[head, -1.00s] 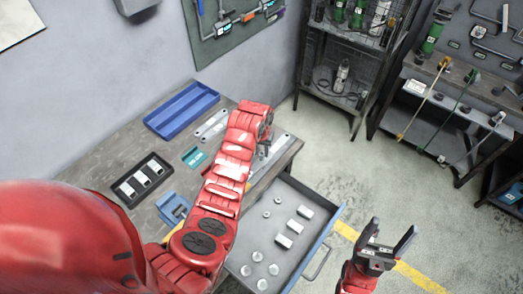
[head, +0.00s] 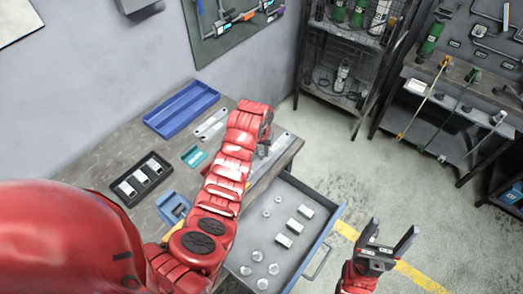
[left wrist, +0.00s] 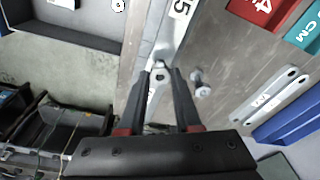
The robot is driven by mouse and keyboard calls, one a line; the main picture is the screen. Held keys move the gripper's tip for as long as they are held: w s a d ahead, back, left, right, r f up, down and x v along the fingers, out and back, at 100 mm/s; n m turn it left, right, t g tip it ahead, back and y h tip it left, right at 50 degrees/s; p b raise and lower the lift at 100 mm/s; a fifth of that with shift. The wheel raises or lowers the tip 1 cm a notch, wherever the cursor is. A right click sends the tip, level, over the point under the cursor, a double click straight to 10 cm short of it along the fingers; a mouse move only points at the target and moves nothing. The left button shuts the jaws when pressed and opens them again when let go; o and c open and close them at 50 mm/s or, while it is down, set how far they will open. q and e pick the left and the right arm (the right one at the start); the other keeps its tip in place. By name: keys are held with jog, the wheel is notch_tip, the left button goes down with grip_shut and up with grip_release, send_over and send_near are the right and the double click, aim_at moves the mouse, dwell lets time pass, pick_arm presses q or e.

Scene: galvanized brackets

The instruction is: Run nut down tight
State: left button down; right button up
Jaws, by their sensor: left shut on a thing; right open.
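My left gripper (left wrist: 160,72) is shut on a small bright metal piece, the nut (left wrist: 160,65), above a galvanized bracket (left wrist: 168,38). The bracket lies on the bench near its edge, and a hole shows in its lower end. The fingers hide part of the nut, so I cannot tell how it sits on its thread. A loose-looking bolt (left wrist: 201,83) is just right of the fingers. In the head view my left gripper (head: 264,146) is over the bench's right end, mostly hidden by its arm. My right gripper (head: 388,243) is open and empty, right of the drawer.
An open drawer (head: 322,232) holds several small metal parts. The bench carries a blue tray (head: 182,109), a black tray (head: 121,190), flat metal plates (head: 211,124), a teal block (head: 194,157) and a blue fixture (head: 172,206). Shelving stands behind; open floor lies right of the drawer.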

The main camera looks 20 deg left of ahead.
pick_arm(q)
jog(key=shift+f+b, duration=0.5)
jog(key=shift+f, duration=0.25)
